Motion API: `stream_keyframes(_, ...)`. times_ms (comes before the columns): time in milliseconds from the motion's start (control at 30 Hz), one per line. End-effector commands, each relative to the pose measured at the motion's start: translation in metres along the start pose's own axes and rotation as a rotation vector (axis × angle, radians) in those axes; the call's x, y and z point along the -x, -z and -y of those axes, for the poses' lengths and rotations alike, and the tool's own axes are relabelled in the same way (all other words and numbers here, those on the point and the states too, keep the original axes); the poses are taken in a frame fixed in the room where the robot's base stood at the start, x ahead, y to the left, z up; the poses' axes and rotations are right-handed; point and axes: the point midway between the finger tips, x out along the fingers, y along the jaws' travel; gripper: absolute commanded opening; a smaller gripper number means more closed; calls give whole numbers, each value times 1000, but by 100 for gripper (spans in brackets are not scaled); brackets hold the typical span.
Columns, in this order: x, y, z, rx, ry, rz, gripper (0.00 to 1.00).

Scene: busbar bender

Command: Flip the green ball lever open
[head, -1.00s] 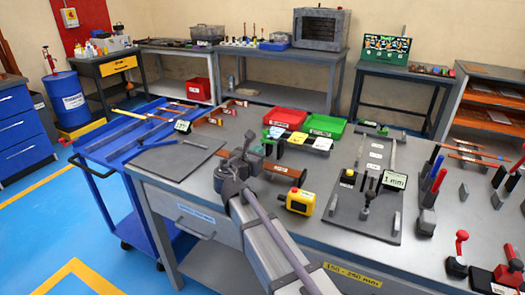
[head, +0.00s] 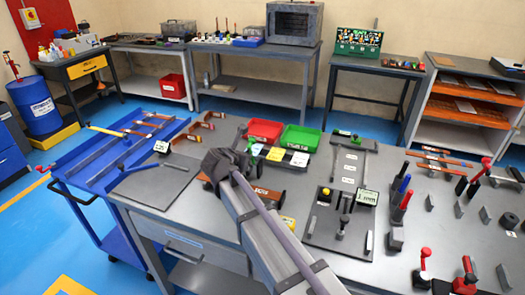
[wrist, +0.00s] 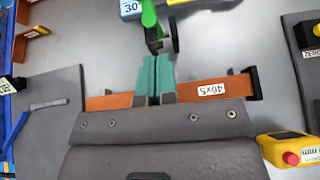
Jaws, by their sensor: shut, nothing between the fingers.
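In the wrist view a green lever handle (wrist: 149,14) rises from a dark pivot (wrist: 156,44) near the top centre. Its top end is cut off by the frame edge, so I cannot see a whole ball. My gripper (wrist: 157,60) has teal fingers pressed together with nothing between them. Their tips lie just below the pivot in the picture; I cannot tell whether they touch it. In the head view my own arm covers the fingers and most of the lever area.
A copper bar (wrist: 208,90) marked 40x5 lies beneath the fingers. A yellow box (wrist: 288,150) with a red button is at right. Dark plates flank the area. In the head view, red (head: 264,130) and green (head: 300,138) bins stand behind, and a dark fixture plate (head: 342,232) lies right.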

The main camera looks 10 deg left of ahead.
Motion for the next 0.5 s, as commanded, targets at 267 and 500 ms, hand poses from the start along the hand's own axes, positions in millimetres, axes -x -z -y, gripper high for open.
stream_keyframes(267,-2,-11,-3,3,-4,-6,0)
stream_keyframes(500,-3,-13,-2,3,-3,-5,0)
